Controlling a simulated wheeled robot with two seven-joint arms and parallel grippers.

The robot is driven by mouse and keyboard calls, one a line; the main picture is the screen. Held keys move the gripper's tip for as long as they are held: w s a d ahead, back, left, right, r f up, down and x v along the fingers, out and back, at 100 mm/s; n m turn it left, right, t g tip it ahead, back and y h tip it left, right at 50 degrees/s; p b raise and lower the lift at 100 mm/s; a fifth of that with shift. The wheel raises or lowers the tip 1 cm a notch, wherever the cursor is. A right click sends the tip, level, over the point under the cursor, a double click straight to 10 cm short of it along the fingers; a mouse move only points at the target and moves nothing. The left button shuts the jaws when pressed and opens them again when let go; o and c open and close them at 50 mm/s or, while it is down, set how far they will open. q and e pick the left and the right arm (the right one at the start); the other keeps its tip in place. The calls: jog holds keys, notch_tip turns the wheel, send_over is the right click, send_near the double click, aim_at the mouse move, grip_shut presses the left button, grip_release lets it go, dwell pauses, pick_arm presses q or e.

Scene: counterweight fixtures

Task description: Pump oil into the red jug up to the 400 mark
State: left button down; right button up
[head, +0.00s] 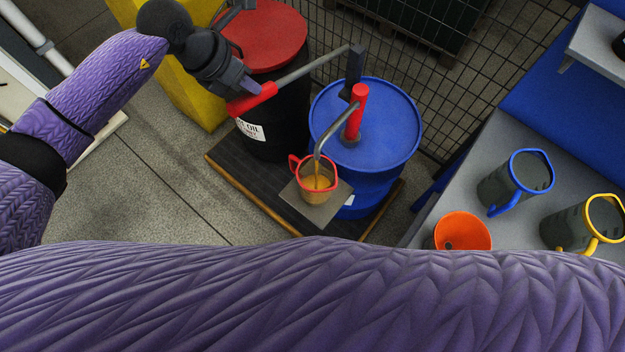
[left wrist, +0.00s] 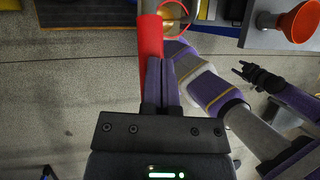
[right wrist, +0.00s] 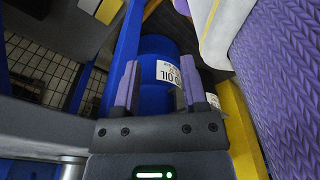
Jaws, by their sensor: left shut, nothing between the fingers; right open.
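The red-rimmed clear jug (head: 317,188) stands upright on a small grey plate under the spout of the pump (head: 354,112) on the blue drum (head: 387,110). Amber oil shows in the jug and below the spout; the level against the marks is unreadable. The pump lever's red grip (head: 252,100) points left; it also shows in the left wrist view (left wrist: 151,45). My left gripper (head: 248,86) is shut and empty, its fingers against or right beside the grip. My right gripper (right wrist: 160,85) is open and empty, facing a blue drum; my arm hides it in the head view.
A black drum with a red lid (head: 267,35) stands left of the blue drum on a dark pallet (head: 228,168). A grey bench at right holds a blue-rimmed jug (head: 516,180), a yellow-rimmed jug (head: 585,222) and an orange funnel (head: 462,232). Wire mesh stands behind.

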pick_arm(q)
notch_tip(320, 180, down, 13)
jog(key=b, duration=1)
pick_arm(e)
notch_tip(320, 180, down, 11)
jog(key=d, duration=0.1)
pick_arm(q)
notch_tip(320, 180, up, 14)
jog(key=p, duration=1.1)
jog(key=shift+r, duration=0.2)
jog(key=shift+f, duration=0.35)
pick_arm(e)
notch_tip(320, 180, up, 11)
jog(key=a, duration=0.1)
pick_arm(q)
jog(key=shift+f, duration=0.1)
pick_arm(e)
jog(key=shift+f, duration=0.1)
